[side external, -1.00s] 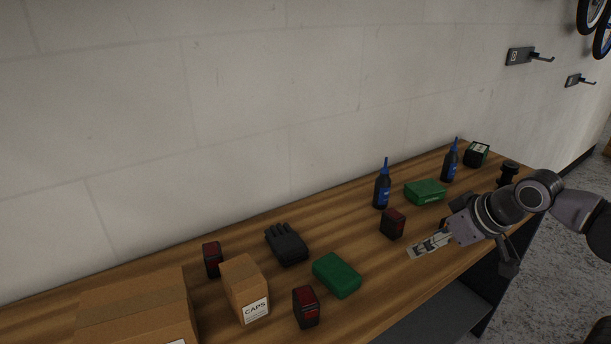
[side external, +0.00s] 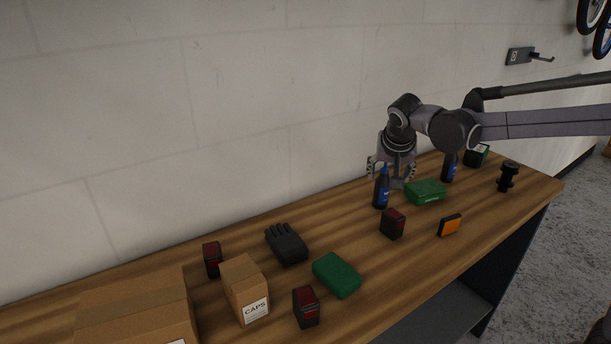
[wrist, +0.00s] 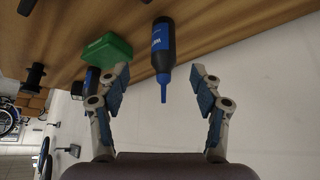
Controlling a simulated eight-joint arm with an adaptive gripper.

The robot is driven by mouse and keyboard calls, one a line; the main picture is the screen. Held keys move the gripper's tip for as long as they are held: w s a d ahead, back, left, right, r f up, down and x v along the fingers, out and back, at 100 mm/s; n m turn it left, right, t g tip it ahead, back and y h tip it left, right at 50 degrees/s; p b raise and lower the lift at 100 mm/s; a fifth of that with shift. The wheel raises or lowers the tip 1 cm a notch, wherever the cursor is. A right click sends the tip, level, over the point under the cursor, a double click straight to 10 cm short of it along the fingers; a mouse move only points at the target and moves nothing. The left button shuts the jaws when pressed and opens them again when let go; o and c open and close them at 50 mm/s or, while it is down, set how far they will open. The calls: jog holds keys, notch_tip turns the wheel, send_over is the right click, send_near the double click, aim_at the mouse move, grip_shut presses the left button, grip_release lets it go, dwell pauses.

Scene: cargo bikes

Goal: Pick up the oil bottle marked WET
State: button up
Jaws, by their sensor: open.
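A dark oil bottle (side external: 381,193) with a blue nozzle and blue label stands upright on the bench near the wall. It also shows in the wrist view (wrist: 162,52), upside down in that picture, with white lettering too small to read surely. My gripper (side external: 390,174) is open above and around its top. In the wrist view my gripper (wrist: 160,82) has one finger on each side of the bottle's nozzle and shoulder, apart from it. A second, similar bottle (side external: 450,166) stands farther right, partly behind my arm; its marking is unreadable.
A green box (side external: 425,192) lies just right of the nearer bottle, close to my finger. A dark red-and-black box (side external: 393,224) stands in front. An orange-and-black block (side external: 450,225) and a black spool-like part (side external: 508,177) are to the right. The wall is close behind.

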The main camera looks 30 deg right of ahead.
aim_at(382, 187)
jog(key=x, duration=0.5)
jog(key=shift+w+d+f, duration=0.15)
jog(key=shift+w+f, duration=0.05)
jog(key=shift+w, duration=0.05)
jog(key=x, duration=0.2)
jog(key=w+x, duration=0.1)
jog(key=x, duration=0.1)
jog(key=shift+r, duration=0.2)
jog(key=shift+w+d+f, duration=0.15)
jog(key=shift+d+f, duration=0.15)
jog(key=shift+f, duration=0.2)
jog(key=c, duration=1.3)
